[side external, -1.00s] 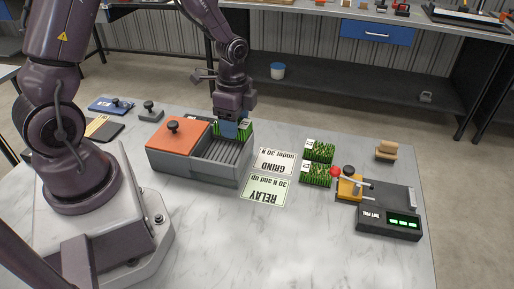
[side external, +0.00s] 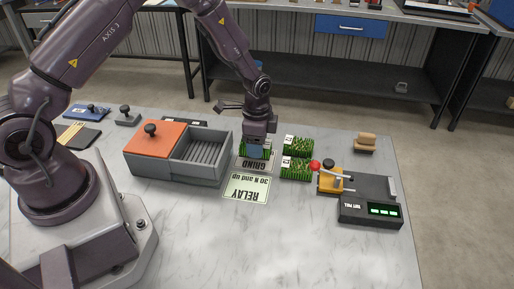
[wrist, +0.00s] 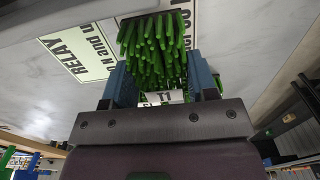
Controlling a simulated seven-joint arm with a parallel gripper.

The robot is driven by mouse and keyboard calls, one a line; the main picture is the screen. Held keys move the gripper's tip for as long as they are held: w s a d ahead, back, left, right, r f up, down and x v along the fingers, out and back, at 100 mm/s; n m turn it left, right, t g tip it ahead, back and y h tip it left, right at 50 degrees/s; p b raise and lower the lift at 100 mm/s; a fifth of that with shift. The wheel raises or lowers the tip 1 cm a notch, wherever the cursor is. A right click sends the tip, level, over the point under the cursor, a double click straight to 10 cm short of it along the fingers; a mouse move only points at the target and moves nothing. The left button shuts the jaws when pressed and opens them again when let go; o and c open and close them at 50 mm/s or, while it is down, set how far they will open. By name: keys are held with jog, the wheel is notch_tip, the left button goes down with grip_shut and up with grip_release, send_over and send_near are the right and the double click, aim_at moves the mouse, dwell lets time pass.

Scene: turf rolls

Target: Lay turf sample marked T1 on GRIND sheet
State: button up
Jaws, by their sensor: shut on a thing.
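My gripper (side external: 257,150) is shut on a green turf sample (wrist: 155,45), with its blue fingers on either side of it. A white tag reading T1 shows on the sample in the wrist view. In the side view the held sample (side external: 242,153) is over the far part of the GRIND sheet (side external: 244,165), partly covering it. I cannot tell whether it touches the sheet. The RELAY sheet (side external: 246,189) lies just nearer the camera, bare; it also shows in the wrist view (wrist: 75,48).
Two other tagged turf samples (side external: 298,147) (side external: 296,169) stand right of the sheets. Beyond them is a yellow and black tester (side external: 370,207) with a red knob. Left is a grey bin (side external: 203,160) with an orange lid (side external: 160,140). The front bench is clear.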

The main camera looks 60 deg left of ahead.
jog(key=shift+f, duration=1)
jog(key=shift+f, duration=0.1)
jog(key=o, duration=1)
jog(key=shift+o, duration=0.2)
jog(key=s+d+r+n+t, duration=0.1)
jog(key=s+r, duration=0.1)
jog(key=r, duration=0.9)
jog(key=s+r+n+t, duration=0.1)
jog(key=s+r, duration=0.1)
jog(key=r, duration=1)
jog(key=s+d+r+n+t, duration=0.1)
jog(key=s+r+n, duration=0.2)
jog(key=s, duration=0.6)
jog(key=s+d+r+n+t, duration=0.2)
jog(key=s+r+n, duration=0.2)
jog(key=s+r, duration=0.4)
jog(key=shift+s+t, duration=0.3)
jog(key=shift+s, duration=0.4)
